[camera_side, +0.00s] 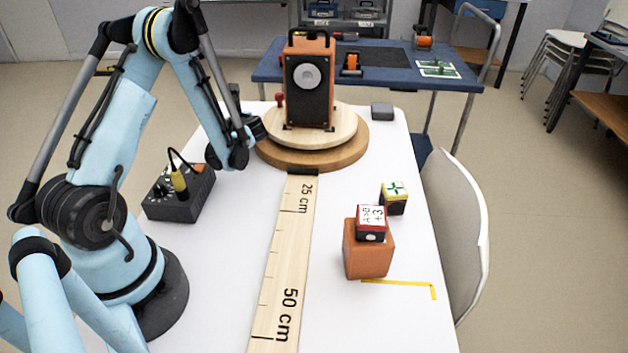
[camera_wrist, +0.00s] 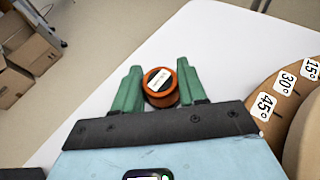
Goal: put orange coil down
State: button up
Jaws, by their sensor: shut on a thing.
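White table surface shows around the coil. I cannot tell whether the coil touches it. In the side view, my arm's dark wrist is left of the round wooden turntable (camera_side: 355,153); the fingers and coil cannot be made out there.
A speaker box (camera_side: 309,80) stands on the turntable. A black control box (camera_side: 180,193) is at the table's left. A wooden ruler (camera_side: 283,270) runs toward the front. White tabletop (camera_side: 345,190) is clear between.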

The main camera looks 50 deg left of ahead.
jog(key=shift+f, duration=0.15)
jog(key=o, duration=1.1)
